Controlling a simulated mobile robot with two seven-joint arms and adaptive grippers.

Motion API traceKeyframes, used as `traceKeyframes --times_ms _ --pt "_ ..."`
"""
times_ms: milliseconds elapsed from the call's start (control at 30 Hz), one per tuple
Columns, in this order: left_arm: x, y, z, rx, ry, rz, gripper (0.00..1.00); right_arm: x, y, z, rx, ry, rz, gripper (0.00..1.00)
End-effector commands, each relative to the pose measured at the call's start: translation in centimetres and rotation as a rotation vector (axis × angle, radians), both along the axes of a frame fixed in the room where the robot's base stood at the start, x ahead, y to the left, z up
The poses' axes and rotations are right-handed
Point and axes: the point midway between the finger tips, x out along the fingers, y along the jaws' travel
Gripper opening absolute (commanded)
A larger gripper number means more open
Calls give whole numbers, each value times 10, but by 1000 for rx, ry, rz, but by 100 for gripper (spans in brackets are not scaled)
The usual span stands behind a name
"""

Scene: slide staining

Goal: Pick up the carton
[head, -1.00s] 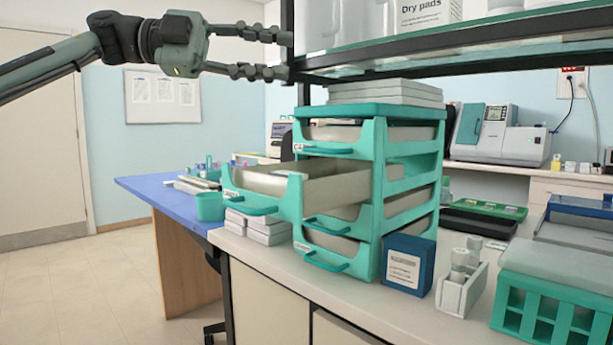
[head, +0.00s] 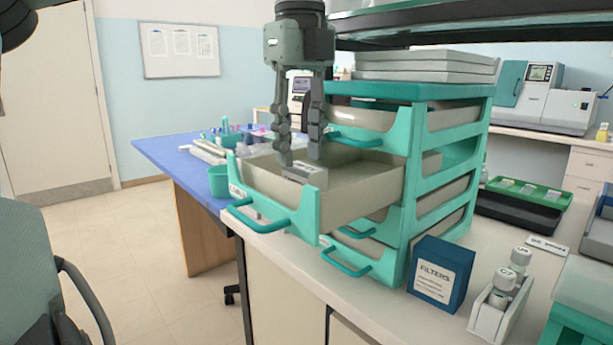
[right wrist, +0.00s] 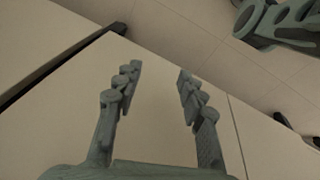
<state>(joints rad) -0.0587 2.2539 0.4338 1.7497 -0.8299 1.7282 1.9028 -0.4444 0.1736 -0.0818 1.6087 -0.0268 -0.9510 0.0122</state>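A small pale grey carton (head: 306,173) lies in the pulled-out upper drawer (head: 375,187) of the teal drawer rack, near its front. My left gripper (head: 300,160) points straight down into this drawer. Its two fingers are apart, with their tips right at the carton's far edge; whether they touch it I cannot tell. My right gripper (right wrist: 155,95) shows in the right wrist view, open and empty, in front of pale cabinet fronts.
A blue table (head: 175,158) is behind left.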

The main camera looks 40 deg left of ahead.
Motion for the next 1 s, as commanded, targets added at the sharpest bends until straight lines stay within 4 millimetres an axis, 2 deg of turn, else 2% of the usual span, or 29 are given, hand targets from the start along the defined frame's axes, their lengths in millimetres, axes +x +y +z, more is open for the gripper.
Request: traceKeyframes --times_ms 100,300,533,667,700,1000 --pt "1 3 -20 -5 4 -3 36 -6 -2 -7 -6 9 8 40" --pt "1 3 -39 -3 0 -1 36 -11 -4 -15 -11 16 14 40" --pt "1 3 -40 -3 0 -1 36 -11 -4 -16 -11 15 15 40" --pt "1 3 -40 -3 0 -1 20 -11 -4 -15 -11 15 15 40" --pt "1 3 -40 -3 0 -1 19 -11 -4 -15 -11 15 15 40" --pt "1 3 -39 -3 -1 -1 19 -11 -4 -15 -11 16 14 40"
